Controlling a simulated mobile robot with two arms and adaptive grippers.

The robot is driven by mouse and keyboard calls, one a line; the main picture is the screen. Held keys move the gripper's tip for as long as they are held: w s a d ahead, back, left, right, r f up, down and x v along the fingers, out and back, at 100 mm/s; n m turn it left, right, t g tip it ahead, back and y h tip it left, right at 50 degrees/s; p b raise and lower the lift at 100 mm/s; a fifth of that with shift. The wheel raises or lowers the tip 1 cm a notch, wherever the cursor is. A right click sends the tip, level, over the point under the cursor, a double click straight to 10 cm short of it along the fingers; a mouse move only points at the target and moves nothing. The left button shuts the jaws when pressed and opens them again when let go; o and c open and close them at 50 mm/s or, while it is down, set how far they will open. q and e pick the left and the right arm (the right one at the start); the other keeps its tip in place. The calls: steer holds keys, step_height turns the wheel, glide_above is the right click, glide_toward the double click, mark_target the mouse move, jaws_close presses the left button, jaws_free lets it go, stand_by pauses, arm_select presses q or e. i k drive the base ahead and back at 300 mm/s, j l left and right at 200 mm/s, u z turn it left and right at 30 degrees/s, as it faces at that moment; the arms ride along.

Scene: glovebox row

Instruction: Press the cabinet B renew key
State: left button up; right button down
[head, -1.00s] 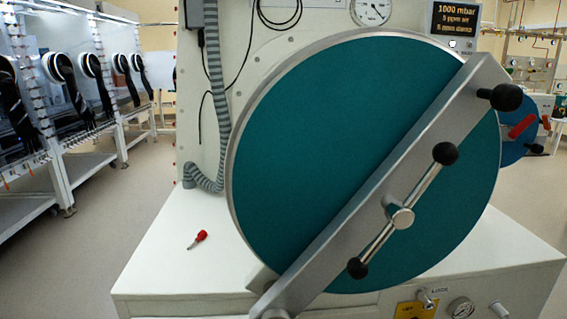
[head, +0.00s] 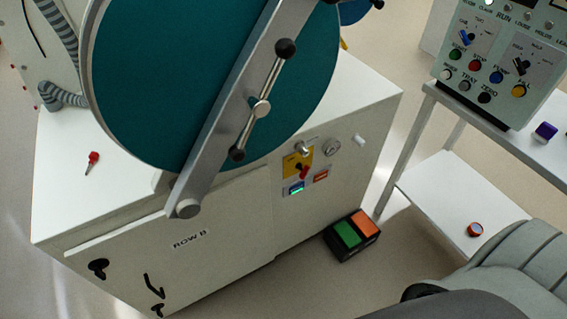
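The white cabinet (head: 240,218) has a round teal door with a grey bar across it. Its front label looks like "ROW B". A small plate on its front holds a yellow switch plate (head: 291,162) with a red knob, a green-lit part (head: 297,188) and an orange-red part (head: 321,177). A separate control panel (head: 500,95) at the upper right has several coloured buttons and switches. Most lettering is too small to read, and I cannot tell which key is the renew key. Neither of my grippers is in view; a grey part of mine fills the lower right.
A red-handled tool (head: 92,160) lies on the cabinet's top ledge. A green and orange pedal box (head: 352,235) stands on the floor beside the cabinet. A white stand (head: 430,185) at the right holds an orange-brown ring (head: 475,229) on its lower shelf and a purple block (head: 545,131) above.

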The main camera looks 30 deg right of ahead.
mark_target(322, 175)
steer(key=z, duration=1.15)
